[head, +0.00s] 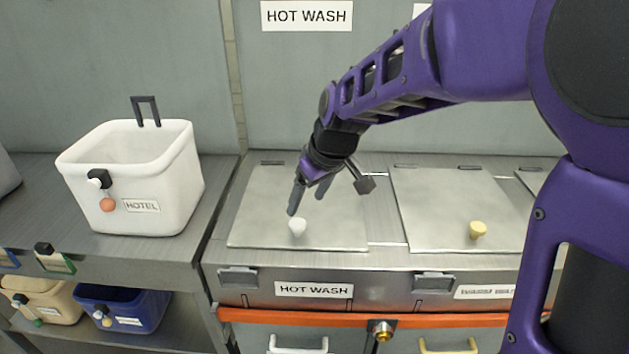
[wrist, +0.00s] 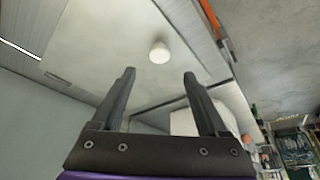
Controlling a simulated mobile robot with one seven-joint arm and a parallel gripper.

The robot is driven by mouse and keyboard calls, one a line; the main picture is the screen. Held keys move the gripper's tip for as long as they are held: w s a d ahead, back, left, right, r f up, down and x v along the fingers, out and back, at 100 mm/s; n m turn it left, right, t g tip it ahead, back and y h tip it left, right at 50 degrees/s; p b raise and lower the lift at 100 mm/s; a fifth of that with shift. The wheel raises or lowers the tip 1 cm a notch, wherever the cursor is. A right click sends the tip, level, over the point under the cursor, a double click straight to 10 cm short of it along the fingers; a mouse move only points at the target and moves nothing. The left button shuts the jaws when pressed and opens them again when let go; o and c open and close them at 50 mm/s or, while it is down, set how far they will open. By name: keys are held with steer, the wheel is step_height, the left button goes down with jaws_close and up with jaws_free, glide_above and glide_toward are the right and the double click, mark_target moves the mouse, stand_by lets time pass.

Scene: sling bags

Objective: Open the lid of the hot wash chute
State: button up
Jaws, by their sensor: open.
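The hot wash chute lid (head: 262,203) is a flat metal plate lying closed on the counter, with a white knob (head: 297,227) near its front edge. A "HOT WASH" label (head: 313,290) is on the counter front below it. My gripper (head: 306,200) is above the lid, pointing down, just behind and above the knob. In the wrist view the two fingers (wrist: 160,78) are spread apart with nothing between them. The white knob (wrist: 159,53) shows beyond the fingertips, roughly midway between them, and does not touch them. The lid (wrist: 120,45) fills the upper middle of that view.
A second closed lid (head: 440,200) with a yellow knob (head: 478,230) is to the right. A white bin labelled "HOTEL" (head: 180,185) stands on the left counter. An orange rail (head: 300,318) runs along the counter front. Beige and blue bins (head: 120,308) sit on a lower shelf.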

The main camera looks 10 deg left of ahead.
mark_target(297, 222)
steer(key=b+x, duration=0.1)
steer(key=x, duration=0.7)
steer(key=shift+f, duration=0.2)
jaws_close()
stand_by(1.1)
